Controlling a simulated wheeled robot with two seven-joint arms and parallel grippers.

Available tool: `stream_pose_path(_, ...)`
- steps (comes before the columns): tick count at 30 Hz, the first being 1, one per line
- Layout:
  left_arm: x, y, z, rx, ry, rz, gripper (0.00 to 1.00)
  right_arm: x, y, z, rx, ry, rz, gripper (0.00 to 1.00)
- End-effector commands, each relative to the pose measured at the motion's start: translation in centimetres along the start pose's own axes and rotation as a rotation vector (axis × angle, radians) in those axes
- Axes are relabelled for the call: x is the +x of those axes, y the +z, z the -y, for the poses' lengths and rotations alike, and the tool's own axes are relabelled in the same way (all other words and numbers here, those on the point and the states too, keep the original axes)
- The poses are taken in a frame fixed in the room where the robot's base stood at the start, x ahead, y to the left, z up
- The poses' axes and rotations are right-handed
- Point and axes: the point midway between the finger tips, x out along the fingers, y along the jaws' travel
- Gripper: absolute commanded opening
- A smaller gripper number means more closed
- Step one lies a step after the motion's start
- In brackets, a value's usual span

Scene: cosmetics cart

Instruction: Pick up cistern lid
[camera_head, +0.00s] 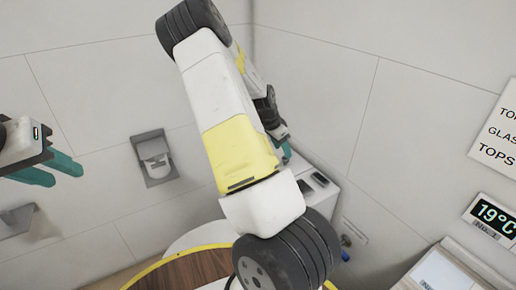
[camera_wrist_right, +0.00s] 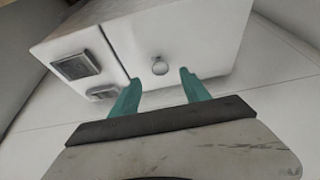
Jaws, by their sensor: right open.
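The white cistern (camera_head: 322,200) stands in the corner, partly hidden behind my right arm. In the right wrist view its top is split by a dark seam. The part right of the seam, which looks like the cistern lid (camera_wrist_right: 205,35), carries a small round metal knob (camera_wrist_right: 160,67). My right gripper (camera_wrist_right: 159,82) is open and empty, with its teal fingertips on either side of the knob in that view; I cannot tell whether they touch anything. In the head view the right gripper (camera_head: 286,150) is mostly hidden. My left gripper (camera_head: 58,172) is open and empty, away at the left.
Dark small fittings (camera_wrist_right: 75,66) lie left of the seam. A grey holder (camera_head: 154,158) is on the back wall. A round wooden top with a yellow rim (camera_head: 165,265) is low in front. A temperature display (camera_head: 493,215) is at the right.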

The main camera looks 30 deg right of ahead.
Motion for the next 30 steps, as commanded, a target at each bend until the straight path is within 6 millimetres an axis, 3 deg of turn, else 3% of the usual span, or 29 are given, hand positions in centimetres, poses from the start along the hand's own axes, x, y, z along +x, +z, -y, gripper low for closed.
stream_pose_path(9,0.0,0.0,0.0,0.0,0.0,0.0,0.36,4.5,0.1,0.1,-0.002,0.001,0.002,0.54)
stream_pose_path(18,0.0,0.0,0.0,0.0,0.0,0.0,0.36,5.2,0.1,0.1,-0.003,-0.001,0.001,0.54)
stream_pose_path(20,0.0,0.0,0.0,0.0,0.0,0.0,0.36,5.1,0.1,0.1,-0.003,-0.001,0.001,0.47)
stream_pose_path(27,0.0,0.0,0.0,0.0,0.0,0.0,0.36,5.1,0.1,0.2,-0.003,-0.001,0.001,0.0)
stream_pose_path(30,0.0,0.0,0.0,0.0,0.0,0.0,0.36,5.1,0.1,0.2,-0.003,-0.001,0.002,0.0)
